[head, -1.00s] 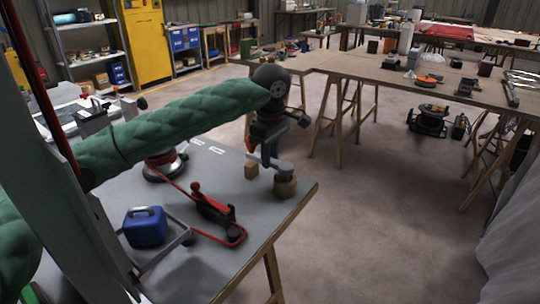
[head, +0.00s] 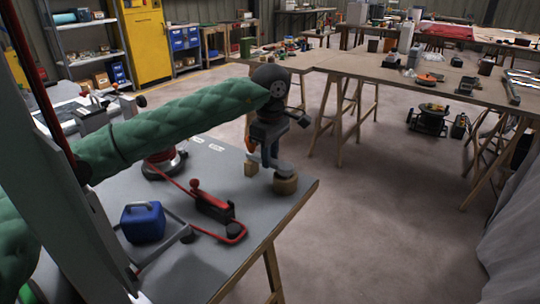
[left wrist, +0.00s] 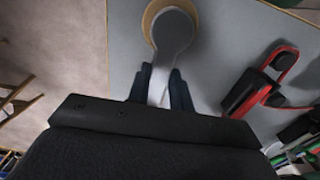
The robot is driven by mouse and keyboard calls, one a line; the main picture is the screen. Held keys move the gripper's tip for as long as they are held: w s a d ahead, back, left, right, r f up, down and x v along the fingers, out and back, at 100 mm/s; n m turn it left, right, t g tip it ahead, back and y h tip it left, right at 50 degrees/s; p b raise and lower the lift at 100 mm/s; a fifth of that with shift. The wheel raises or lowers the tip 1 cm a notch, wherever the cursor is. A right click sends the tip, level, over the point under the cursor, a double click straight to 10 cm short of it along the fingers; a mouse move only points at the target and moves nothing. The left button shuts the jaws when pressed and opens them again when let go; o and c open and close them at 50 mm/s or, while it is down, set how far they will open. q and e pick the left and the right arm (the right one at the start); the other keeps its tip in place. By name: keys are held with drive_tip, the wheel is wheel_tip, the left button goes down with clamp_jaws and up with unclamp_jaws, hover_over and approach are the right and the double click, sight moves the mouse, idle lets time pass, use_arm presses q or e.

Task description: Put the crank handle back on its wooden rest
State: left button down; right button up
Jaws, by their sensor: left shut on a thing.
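The grey crank handle (head: 284,168) is between the fingers of my left gripper (head: 272,160), which is shut on its narrow shank. In the left wrist view the handle's rounded end (left wrist: 173,31) points away from my left gripper (left wrist: 160,88) and overlaps a round wooden block (left wrist: 148,18). In the head view that round block (head: 286,186) stands near the table's right corner, directly under the handle's end. A smaller wooden block (head: 251,170) stands to its left. I cannot tell whether the handle touches the wood. My right gripper is out of view.
On the same grey table (head: 205,265) are a red-and-black clamp-like tool (head: 212,205), a blue can (head: 143,222) and a red-and-black round device (head: 164,165). The table's right edge is close to the round block. Open floor lies beyond.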

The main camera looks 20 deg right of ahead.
use_arm(q)
drive_tip(key=shift+f+b, duration=0.3)
drive_tip(key=shift+b, duration=0.15)
idle(0.4)
idle(0.3)
drive_tip(key=c, duration=0.8)
unclamp_jaws()
drive_tip(key=shift+o, duration=0.2)
drive_tip(key=shift+r, duration=0.2)
drive_tip(key=shift+r+p, duration=1.05)
drive_tip(key=shift+r, duration=2.8)
